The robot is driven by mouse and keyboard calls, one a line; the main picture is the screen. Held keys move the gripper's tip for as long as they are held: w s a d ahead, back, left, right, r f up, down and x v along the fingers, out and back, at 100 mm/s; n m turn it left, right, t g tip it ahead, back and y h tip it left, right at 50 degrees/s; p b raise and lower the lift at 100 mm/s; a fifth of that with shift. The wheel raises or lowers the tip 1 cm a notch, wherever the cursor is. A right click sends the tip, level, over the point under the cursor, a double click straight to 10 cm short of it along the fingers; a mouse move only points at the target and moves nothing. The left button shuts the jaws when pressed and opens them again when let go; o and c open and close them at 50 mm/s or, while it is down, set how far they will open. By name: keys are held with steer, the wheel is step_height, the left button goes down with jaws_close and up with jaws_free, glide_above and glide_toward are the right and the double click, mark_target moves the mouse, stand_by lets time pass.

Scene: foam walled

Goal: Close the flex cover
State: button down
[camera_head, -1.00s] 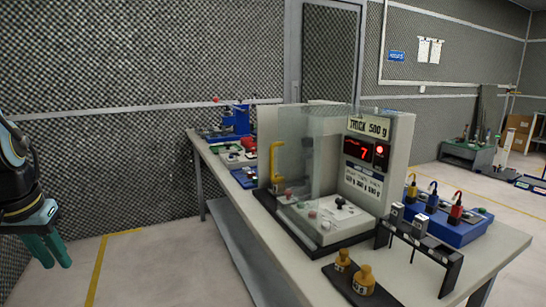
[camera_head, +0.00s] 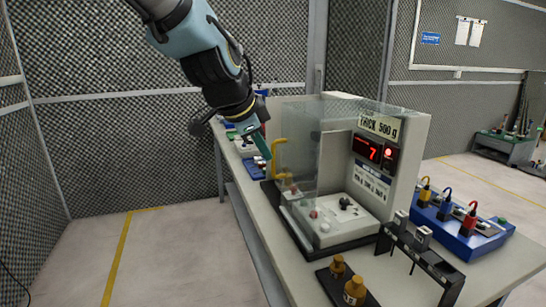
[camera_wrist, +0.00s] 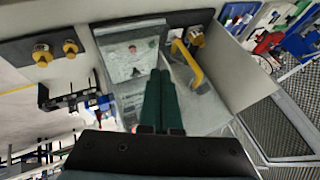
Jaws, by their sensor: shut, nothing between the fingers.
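The tester (camera_head: 405,150) stands on the bench with a red display reading 7 and a white tray (camera_head: 345,222) with small parts. A clear upright panel (camera_head: 302,140), which looks like the cover, stands at its left side; the tray's near side looks uncovered. A yellow handle (camera_head: 276,160) is at the panel's far left; it also shows in the wrist view (camera_wrist: 188,64). My gripper (camera_head: 263,150) has its green fingers together, empty, just left of the handle and panel in the head view. In the wrist view the fingers (camera_wrist: 160,72) overlap the panel area. Contact cannot be told.
Brass weights (camera_head: 348,285) sit on a dark plate at the bench front. A black rack (camera_head: 420,245) and a blue box (camera_head: 462,225) with coloured plugs stand to the right. Small trays (camera_head: 255,166) lie behind my gripper. The floor at left is clear.

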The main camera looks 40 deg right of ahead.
steer(key=w+d+f+p, duration=0.2)
steer(key=w+d+f, duration=0.2)
steer(key=d+f, duration=0.1)
steer(key=shift+w+d+f, duration=0.3)
steer(key=shift+w+d, duration=0.1)
steer(key=shift+d, duration=0.1)
steer(key=w+d+b, duration=0.1)
steer(key=w+d, duration=0.2)
steer(key=w, duration=0.6)
steer(key=w+d+b, duration=0.1)
steer(key=w+d, duration=0.2)
steer(key=w, duration=0.6)
steer(key=shift+d+b, duration=0.4)
steer(key=shift+w+r, duration=0.1)
steer(key=shift+r, duration=0.1)
